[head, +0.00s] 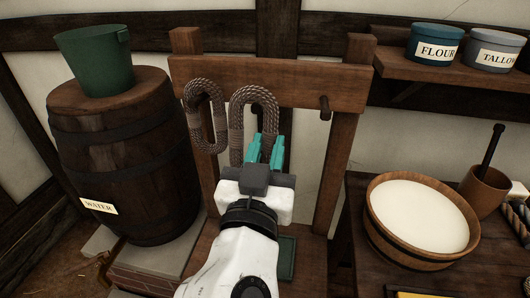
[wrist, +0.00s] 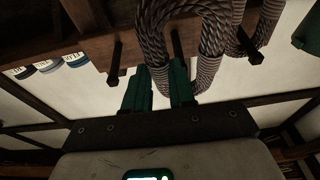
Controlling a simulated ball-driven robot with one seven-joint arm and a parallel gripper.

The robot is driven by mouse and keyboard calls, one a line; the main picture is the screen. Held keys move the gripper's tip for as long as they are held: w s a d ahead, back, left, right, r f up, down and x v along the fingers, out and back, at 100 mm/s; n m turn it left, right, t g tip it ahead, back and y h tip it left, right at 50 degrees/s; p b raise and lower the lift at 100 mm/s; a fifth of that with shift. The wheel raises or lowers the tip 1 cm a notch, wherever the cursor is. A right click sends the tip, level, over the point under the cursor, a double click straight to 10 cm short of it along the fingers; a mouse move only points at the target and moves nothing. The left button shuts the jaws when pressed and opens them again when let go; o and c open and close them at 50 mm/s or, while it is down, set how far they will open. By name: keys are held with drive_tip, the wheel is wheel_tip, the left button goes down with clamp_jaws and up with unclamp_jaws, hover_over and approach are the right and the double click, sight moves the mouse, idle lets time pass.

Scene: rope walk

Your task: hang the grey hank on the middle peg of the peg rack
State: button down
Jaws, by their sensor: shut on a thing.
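My gripper (head: 266,143) is shut on the right strand of the grey hank (head: 252,98), a twisted rope loop upright in front of the peg rack (head: 290,90). The wrist view shows the gripper (wrist: 160,85) with the hank (wrist: 212,45) between its green fingers. The middle peg (wrist: 177,45) shows there inside the loop's outline; I cannot tell whether the hank rests on it. A second, similar hank (head: 204,88) hangs at the rack's left peg. The right peg (head: 325,107) is bare.
A dark barrel (head: 125,160) with a green bucket (head: 95,60) on top stands at the left. At the right, a table holds a wooden tub (head: 385,225) of white stuff and a mortar (head: 484,190). Flour (head: 435,45) and tallow (head: 493,50) tins sit on a shelf above.

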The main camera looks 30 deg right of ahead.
drive_tip(key=shift+f+p+x, duration=0.2)
drive_tip(key=shift+x, duration=0.6)
drive_tip(key=shift+f+p+x, duration=0.15)
drive_tip(key=shift+p+x, duration=0.1)
drive_tip(key=shift+x, duration=0.6)
drive_tip(key=shift+f+p+x, duration=0.2)
drive_tip(key=shift+x, duration=0.6)
drive_tip(key=shift+w+d+f+b, duration=0.2)
drive_tip(key=shift+f+b, duration=0.1)
drive_tip(key=shift+b, duration=0.2)
drive_tip(key=shift+w+d+f+b, duration=0.2)
drive_tip(key=shift+w+f+b, duration=0.1)
drive_tip(key=shift+b, duration=0.35)
drive_tip(key=c, duration=0.9)
unclamp_jaws()
drive_tip(key=shift+o, duration=0.2)
drive_tip(key=b+v, duration=0.2)
drive_tip(key=v, duration=0.7)
drive_tip(key=shift+s+a+f+b, duration=0.15)
drive_tip(key=shift+s+a+b, duration=0.1)
drive_tip(key=shift+b, duration=0.05)
drive_tip(key=shift+s+a, duration=0.25)
drive_tip(key=shift+s, duration=0.2)
